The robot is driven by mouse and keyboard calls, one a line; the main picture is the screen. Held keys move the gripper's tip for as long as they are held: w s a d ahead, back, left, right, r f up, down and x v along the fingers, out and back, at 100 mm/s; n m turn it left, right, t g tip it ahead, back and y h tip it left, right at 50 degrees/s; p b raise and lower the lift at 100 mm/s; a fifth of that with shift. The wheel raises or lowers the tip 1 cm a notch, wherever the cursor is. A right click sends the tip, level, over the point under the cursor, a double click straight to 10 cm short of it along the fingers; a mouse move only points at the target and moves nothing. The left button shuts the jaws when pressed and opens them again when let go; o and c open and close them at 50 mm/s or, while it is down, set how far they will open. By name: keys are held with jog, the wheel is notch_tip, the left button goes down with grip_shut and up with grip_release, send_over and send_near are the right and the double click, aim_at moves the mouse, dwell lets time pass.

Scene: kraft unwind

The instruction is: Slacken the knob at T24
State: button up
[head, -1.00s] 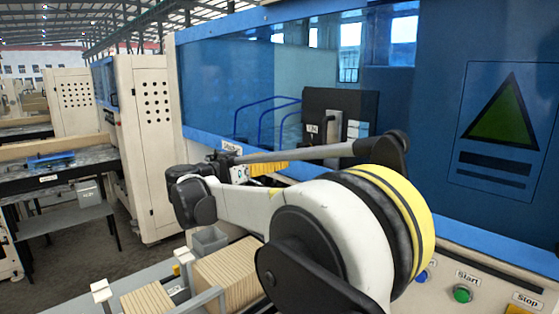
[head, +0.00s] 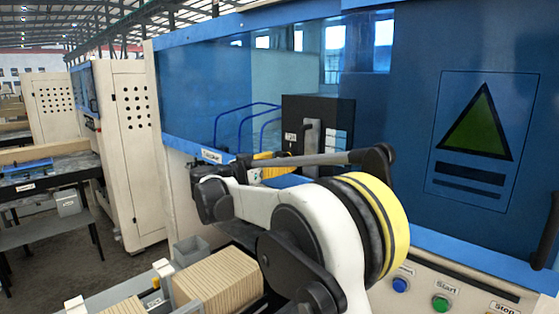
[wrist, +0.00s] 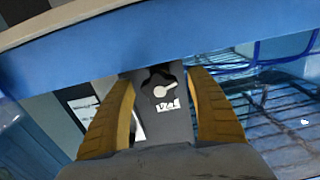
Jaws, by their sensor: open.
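In the wrist view a dark knob (wrist: 160,88) with a pale pointer shows on a grey panel (wrist: 160,127). A small white label (wrist: 167,106) lies beside it, its lettering too blurred and turned to read surely. My gripper (wrist: 162,74) is open, one yellow finger on each side of the knob in the picture. I cannot tell how far the fingertips are from it, and no contact shows. In the head view my gripper (head: 272,164) is at the machine's window opening, partly behind my arm.
A blue edge (wrist: 150,40) crosses the wrist view close by. Blue rails (head: 240,115) lie left of the box. Stacked boards (head: 215,281) and blue and green buttons (head: 440,303) are below.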

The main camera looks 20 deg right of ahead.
jog(key=shift+d, duration=0.35)
jog(key=shift+a, duration=0.15)
jog(key=c, duration=1.2)
jog(key=shift+f+n+b, duration=0.15)
jog(key=shift+n+b, duration=0.15)
jog(key=shift+b, duration=0.15)
jog(key=shift+c, duration=0.2)
jog(key=shift+n+b, duration=0.3)
jog(key=shift+n, duration=0.2)
jog(key=o, duration=1.2)
jog(key=shift+o, duration=0.2)
jog(key=shift+a, duration=0.1)
jog(key=v, duration=1.1)
jog(key=shift+s+a, duration=0.2)
jog(key=shift+a, duration=0.15)
